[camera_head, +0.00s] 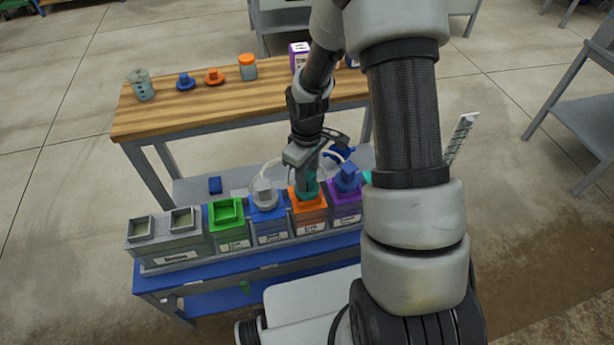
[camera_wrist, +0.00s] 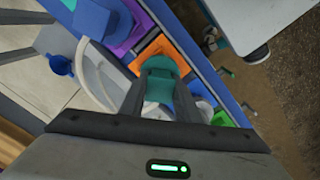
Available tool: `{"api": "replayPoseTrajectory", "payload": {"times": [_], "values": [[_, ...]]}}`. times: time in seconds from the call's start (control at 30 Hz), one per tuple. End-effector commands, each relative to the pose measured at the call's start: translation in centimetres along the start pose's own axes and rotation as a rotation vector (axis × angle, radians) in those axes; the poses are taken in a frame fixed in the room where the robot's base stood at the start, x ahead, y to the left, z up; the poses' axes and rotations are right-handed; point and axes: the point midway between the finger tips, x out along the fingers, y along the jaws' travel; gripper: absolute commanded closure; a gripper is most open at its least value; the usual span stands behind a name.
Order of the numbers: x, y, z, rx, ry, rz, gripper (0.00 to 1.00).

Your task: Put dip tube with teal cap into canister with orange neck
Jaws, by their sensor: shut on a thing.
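The dip tube's teal cap (camera_head: 307,186) is at the orange neck of a canister in the head view. My gripper (camera_head: 305,176) is over it, and in the wrist view my gripper (camera_wrist: 157,100) is shut on the teal cap (camera_wrist: 160,72). The canister with the orange neck (camera_head: 309,217) stands in the row on the blue bench; its orange rim (camera_wrist: 152,48) shows around the cap in the wrist view. The tube below the cap is hidden, so I cannot tell how deep it sits or whether the cap touches the neck.
A purple-necked canister (camera_head: 346,212) with a blue cap stands right of it, and a blue-necked canister (camera_head: 268,222) with a grey cap left of it. A green-necked canister (camera_head: 229,226) is open. Hoses run close behind. A wooden table (camera_head: 200,108) with loose caps stands behind.

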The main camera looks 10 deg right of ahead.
Motion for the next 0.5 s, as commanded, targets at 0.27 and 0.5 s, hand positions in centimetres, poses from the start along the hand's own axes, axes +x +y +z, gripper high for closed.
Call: {"api": "replayPoseTrajectory", "payload": {"times": [0.27, 0.5], "values": [[-0.01, 0.00, 0.00, 0.000, 0.000, 0.000, 0.49], [-0.46, 0.03, -0.02, 0.000, 0.001, 0.001, 0.49]]}}
